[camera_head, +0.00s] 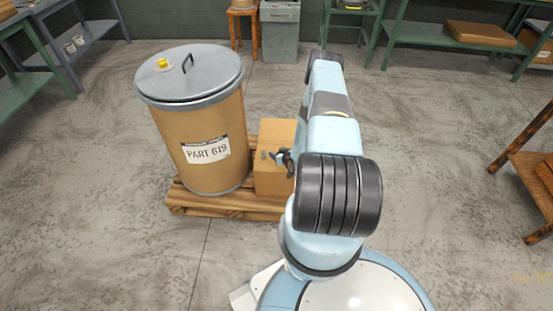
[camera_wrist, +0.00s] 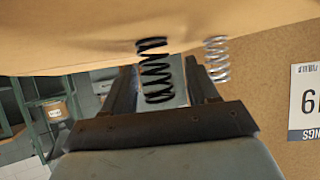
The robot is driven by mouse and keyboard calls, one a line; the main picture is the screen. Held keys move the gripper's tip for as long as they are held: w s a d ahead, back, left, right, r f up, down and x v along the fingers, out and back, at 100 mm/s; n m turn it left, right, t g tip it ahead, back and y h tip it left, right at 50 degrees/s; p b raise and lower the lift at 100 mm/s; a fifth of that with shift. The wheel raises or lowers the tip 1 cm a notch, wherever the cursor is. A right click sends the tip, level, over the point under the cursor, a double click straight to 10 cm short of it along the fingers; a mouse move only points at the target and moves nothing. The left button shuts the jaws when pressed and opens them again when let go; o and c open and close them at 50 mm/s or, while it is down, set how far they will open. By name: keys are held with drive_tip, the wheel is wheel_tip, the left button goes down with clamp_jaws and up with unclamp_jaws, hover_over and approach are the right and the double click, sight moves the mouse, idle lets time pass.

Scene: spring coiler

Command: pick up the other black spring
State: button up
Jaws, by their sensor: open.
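The wrist view is upside down, with the cardboard box (camera_wrist: 80,35) across its top. A black spring (camera_wrist: 154,70) stands on end on the box and shows between the two fingers of my gripper (camera_wrist: 160,68). The fingers are open, with a gap on both sides of the spring. A silver spring (camera_wrist: 217,58) stands on the box just right of the fingers. In the head view my gripper (camera_head: 286,159) is low over the top of the box (camera_head: 271,182); small dark shapes there are too small to tell apart.
A large drum (camera_head: 205,130) labelled PART 619 stands close beside the box, both on a wooden pallet (camera_head: 230,204). A small yellow thing (camera_head: 163,63) lies on its lid (camera_head: 205,72). Green shelves (camera_head: 465,40) line the back. A wooden stand (camera_head: 530,180) is at right. Floor between is clear.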

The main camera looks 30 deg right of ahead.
drive_tip(key=shift+c, duration=0.4)
drive_tip(key=c, duration=1)
drive_tip(key=shift+o, duration=0.2)
drive_tip(key=shift+r, duration=0.15)
